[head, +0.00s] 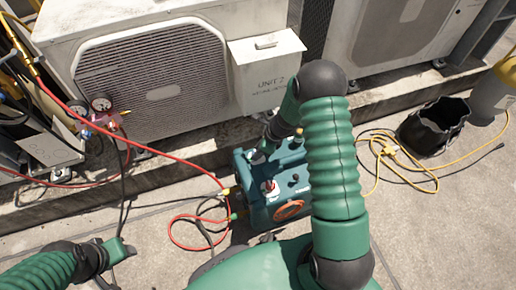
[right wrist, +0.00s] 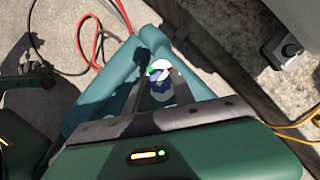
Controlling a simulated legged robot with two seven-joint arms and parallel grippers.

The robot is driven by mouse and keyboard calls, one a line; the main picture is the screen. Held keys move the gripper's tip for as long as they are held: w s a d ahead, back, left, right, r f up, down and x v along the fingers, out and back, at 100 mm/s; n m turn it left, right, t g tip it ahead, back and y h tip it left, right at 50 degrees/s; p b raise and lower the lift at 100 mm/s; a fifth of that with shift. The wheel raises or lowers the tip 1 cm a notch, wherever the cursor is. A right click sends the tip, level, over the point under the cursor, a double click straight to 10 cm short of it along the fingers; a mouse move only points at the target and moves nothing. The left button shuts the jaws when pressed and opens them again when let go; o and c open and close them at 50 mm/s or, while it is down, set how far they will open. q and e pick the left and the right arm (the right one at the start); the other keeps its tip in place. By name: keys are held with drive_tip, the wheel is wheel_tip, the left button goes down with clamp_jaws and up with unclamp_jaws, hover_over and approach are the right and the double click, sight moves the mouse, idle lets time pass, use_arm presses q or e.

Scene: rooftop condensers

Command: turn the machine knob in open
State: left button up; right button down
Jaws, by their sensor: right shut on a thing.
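The teal machine (head: 262,207) stands on the concrete floor in the head view, with hoses at its left side. In the right wrist view its teal body (right wrist: 205,62) lies below my gripper. The machine knob (right wrist: 160,84) shows there as a small blue piece beside a white, green and red marking. My right gripper (right wrist: 160,92) is shut on the knob, one dark finger on each side. In the head view my right arm reaches down to the machine's top and hides part of it. My left gripper (head: 120,250) is low at the left, away from the machine; its jaw opening is unclear.
Condenser units (head: 150,85) stand on a concrete ledge behind the machine. Red hoses (head: 180,165) run from gauges (head: 101,103) at the left. The floor at front right is clear.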

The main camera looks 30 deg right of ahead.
drive_tip(key=n+p, duration=0.1)
drive_tip(key=n+g+p, duration=0.1)
drive_tip(key=n+p, duration=0.1)
drive_tip(key=shift+d+r+n+y, duration=0.1)
drive_tip(key=shift+r+n+y, duration=0.1)
drive_tip(key=shift+n+y, duration=0.1)
drive_tip(key=shift+w+f+n+g+p, duration=0.1)
drive_tip(key=shift+n+g+p, duration=0.3)
drive_tip(key=shift+n+p, duration=0.45)
drive_tip(key=shift+n+g+y, duration=0.3)
drive_tip(key=shift+n+g, duration=0.1)
drive_tip(key=shift+n, duration=0.55)
drive_tip(key=n, duration=0.1)
drive_tip(key=n+g, duration=0.1)
drive_tip(key=n, duration=0.1)
drive_tip(key=shift+w+f+n+p, duration=0.15)
drive_tip(key=shift+w+n+p, duration=0.05)
drive_tip(key=shift+n+p, duration=0.1)
drive_tip(key=shift+w+n+g+b, duration=0.15)
drive_tip(key=shift+n+g, duration=0.3)
drive_tip(key=shift+n, duration=0.6)
drive_tip(key=shift+s+n+g+b, duration=0.15)
drive_tip(key=shift+n+g, duration=0.3)
drive_tip(key=shift+n, duration=0.6)
drive_tip(key=shift+w, duration=0.1)
drive_tip(key=c, duration=1.1)
unclamp_jaws()
drive_tip(key=shift+o, duration=0.2)
